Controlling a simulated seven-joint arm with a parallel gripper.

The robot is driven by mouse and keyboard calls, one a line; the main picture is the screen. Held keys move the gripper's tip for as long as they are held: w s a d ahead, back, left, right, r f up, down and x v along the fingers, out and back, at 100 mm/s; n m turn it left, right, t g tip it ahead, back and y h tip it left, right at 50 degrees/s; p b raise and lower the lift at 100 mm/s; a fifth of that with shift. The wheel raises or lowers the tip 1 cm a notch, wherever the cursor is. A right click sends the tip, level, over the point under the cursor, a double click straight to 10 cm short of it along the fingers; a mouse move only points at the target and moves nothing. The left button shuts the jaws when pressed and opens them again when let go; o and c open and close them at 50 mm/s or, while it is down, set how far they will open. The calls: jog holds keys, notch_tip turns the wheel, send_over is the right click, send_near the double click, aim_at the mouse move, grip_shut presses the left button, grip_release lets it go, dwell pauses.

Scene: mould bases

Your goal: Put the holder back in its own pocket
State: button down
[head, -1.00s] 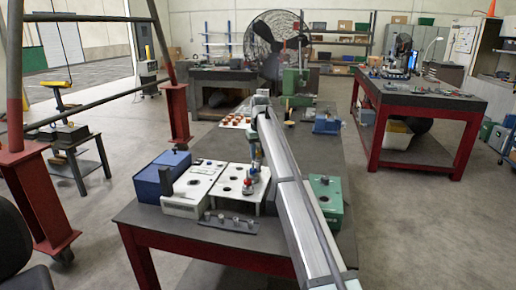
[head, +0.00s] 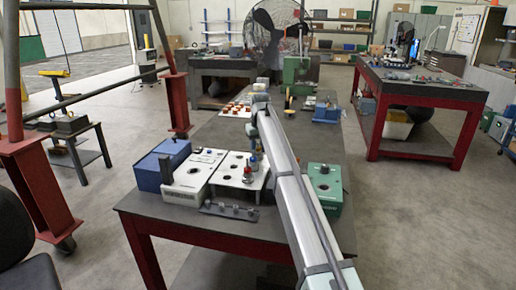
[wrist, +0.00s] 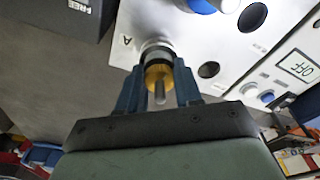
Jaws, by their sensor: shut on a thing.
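My gripper (wrist: 158,80) is shut on the holder (wrist: 158,76), which shows a yellow band, a black ring, a pale metal far end and a thin grey stub toward the camera. In the wrist view the holder's far end overlaps the edge of the white plate (wrist: 225,50), beside the letter A. I cannot tell whether it touches the plate or sits in a pocket. Two open dark pockets (wrist: 252,17) show farther right, and a blue-ringed piece (wrist: 203,5) is at the top edge. In the head view the white plate (head: 228,183) is partly behind my arm.
A white box (head: 186,190) and a blue box (head: 150,170) stand left of the plate. A green box (head: 325,185) is right of my arm. A dark rack (head: 230,209) with small pieces lies in front. Bare table shows at the front left.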

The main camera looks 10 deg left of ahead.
jog(key=c, duration=0.7)
grip_release()
jog(key=r, duration=0.4)
jog(key=s+r, duration=0.1)
jog(key=r, duration=0.4)
jog(key=d+r, duration=0.1)
jog(key=r, duration=0.3)
jog(key=shift+s+r, duration=0.2)
jog(key=shift+r, duration=0.2)
